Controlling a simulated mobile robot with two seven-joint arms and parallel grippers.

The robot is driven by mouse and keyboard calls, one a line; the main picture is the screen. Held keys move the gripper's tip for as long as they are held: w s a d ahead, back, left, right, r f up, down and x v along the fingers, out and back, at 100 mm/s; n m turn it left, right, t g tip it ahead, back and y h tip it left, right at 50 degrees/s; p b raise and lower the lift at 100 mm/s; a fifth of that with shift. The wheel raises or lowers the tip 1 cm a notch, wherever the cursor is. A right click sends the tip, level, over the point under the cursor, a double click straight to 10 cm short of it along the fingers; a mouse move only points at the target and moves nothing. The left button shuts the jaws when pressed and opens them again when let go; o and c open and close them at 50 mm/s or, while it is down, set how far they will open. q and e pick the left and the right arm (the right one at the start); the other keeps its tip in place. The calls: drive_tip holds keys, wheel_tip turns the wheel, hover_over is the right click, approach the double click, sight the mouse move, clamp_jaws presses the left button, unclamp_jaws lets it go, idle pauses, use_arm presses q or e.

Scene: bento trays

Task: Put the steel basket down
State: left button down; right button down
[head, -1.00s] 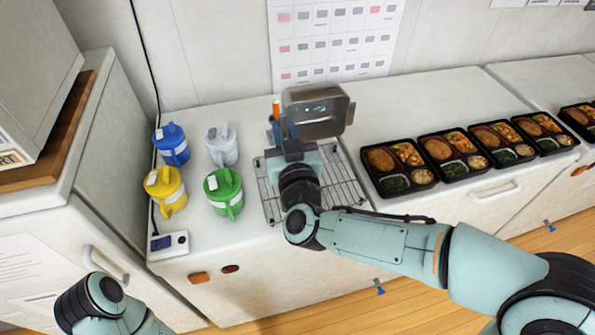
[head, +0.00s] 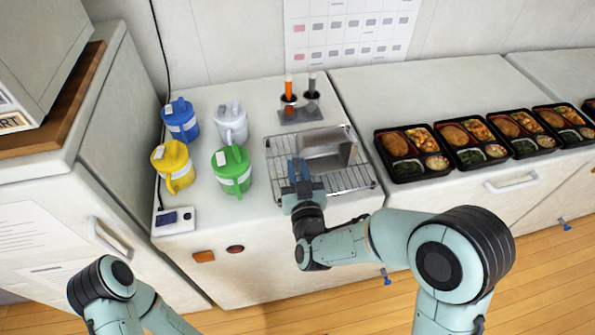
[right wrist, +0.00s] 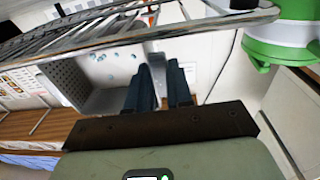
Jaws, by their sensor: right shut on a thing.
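The steel basket (head: 330,148) is a shiny grey metal box over the wire rack (head: 350,184) on the white counter. My right gripper (head: 299,172) is shut on the basket's near left side. In the right wrist view, the fingers (right wrist: 158,88) close around a light grip part beside the basket (right wrist: 92,82), and the rack bars (right wrist: 100,32) run close by it. The basket shows small bluish specks inside. I cannot tell whether it touches the rack. My left gripper is out of view; only part of my left arm shows at lower left.
Blue (head: 180,122), white (head: 231,124), yellow (head: 173,168) and green (head: 232,172) lidded jugs stand left of the rack. A holder (head: 301,113) with orange- and grey-handled tools is behind it. Several bento trays (head: 411,156) line the right counter. A small device (head: 174,219) lies front left.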

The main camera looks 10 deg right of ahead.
drive_tip(key=shift+f, duration=0.25)
drive_tip(key=shift+f, duration=0.1)
drive_tip(key=c, duration=1)
unclamp_jaws()
